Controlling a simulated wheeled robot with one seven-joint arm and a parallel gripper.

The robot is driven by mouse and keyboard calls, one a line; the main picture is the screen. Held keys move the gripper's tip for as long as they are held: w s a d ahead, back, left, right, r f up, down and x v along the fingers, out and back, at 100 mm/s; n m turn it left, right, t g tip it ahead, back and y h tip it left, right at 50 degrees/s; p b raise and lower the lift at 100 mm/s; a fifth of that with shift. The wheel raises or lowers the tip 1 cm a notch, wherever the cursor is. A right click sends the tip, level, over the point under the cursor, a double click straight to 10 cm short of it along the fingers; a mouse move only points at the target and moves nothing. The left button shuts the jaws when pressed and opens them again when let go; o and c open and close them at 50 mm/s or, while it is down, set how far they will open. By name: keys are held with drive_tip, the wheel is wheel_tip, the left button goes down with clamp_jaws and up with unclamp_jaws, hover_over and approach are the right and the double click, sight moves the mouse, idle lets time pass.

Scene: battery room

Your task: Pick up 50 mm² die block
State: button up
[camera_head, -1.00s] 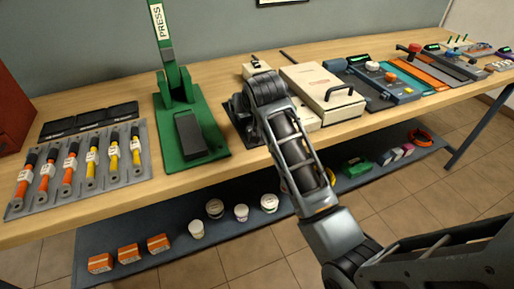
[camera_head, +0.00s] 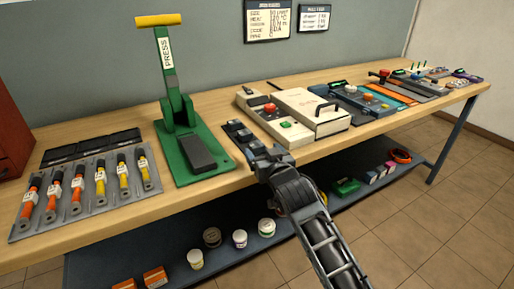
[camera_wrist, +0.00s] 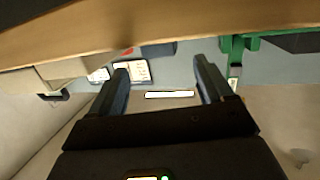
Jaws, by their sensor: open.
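A dark rack with several small dark blocks (camera_head: 240,132) lies on the bench between the green press and the cream machine in the head view. These may be the die blocks; their size marks are too small to read, so I cannot tell which is 50 mm². My gripper (camera_head: 262,158) is at the bench's front edge, just in front of this rack, and seems empty. In the wrist view my gripper (camera_wrist: 161,70) has its two fingers wide apart with nothing between them.
The green press (camera_head: 190,140) with a yellow-tipped lever stands left of the rack. The cream machine (camera_head: 312,112) stands to its right. A tray of orange and yellow cable pieces (camera_head: 90,192) lies at left. The lower shelf (camera_head: 220,262) holds jars and boxes.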

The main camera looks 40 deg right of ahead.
sight(257, 144)
drive_tip(key=x, duration=0.4)
drive_tip(key=shift+w+f, duration=0.1)
drive_tip(key=shift+f, duration=0.05)
drive_tip(key=shift+c, duration=0.2)
drive_tip(key=c, duration=1.4)
